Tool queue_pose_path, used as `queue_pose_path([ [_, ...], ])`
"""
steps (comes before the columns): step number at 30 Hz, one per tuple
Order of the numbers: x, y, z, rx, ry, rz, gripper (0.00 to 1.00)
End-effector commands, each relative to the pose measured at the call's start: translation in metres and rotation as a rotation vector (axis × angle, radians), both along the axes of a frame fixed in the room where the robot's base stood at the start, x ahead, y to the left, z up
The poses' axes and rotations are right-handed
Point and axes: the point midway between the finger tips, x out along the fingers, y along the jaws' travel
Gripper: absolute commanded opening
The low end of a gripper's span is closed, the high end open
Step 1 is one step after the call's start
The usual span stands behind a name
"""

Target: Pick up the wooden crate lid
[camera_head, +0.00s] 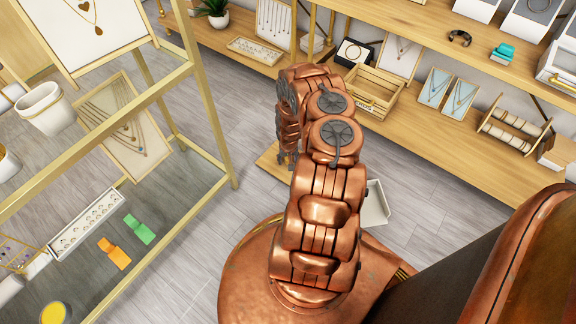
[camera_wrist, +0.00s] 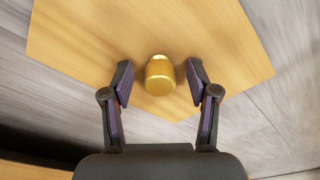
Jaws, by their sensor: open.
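A wooden crate (camera_head: 375,90) with slatted sides stands on the lower shelf at the back. I cannot make out a separate lid on or beside it. My gripper (camera_head: 288,160) points down at the left of my arm, partly hidden by it, away from the crate. In the wrist view my gripper (camera_wrist: 160,80) is open. A gold, rounded cylinder (camera_wrist: 160,76) lies between its two fingertips, with a gap on each side. Under it is a flat wooden board (camera_wrist: 90,40) with angled corners. The board's edge also shows in the head view (camera_head: 268,172).
A gold-framed glass display table (camera_head: 215,140) stands at the left, with jewellery trays on it. Wooden shelves (camera_head: 430,125) run along the back and right, holding necklace displays and a bracelet stand (camera_head: 515,128).

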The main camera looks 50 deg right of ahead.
Motion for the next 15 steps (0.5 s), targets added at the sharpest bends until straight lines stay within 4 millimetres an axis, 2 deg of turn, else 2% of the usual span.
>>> queue_pose_path([
  [4,-0.0001,0.0001,0.0007,0.0,0.0,0.0,0.6],
  [15,-0.0005,0.0003,0.0005,0.001,0.001,0.0,0.21],
])
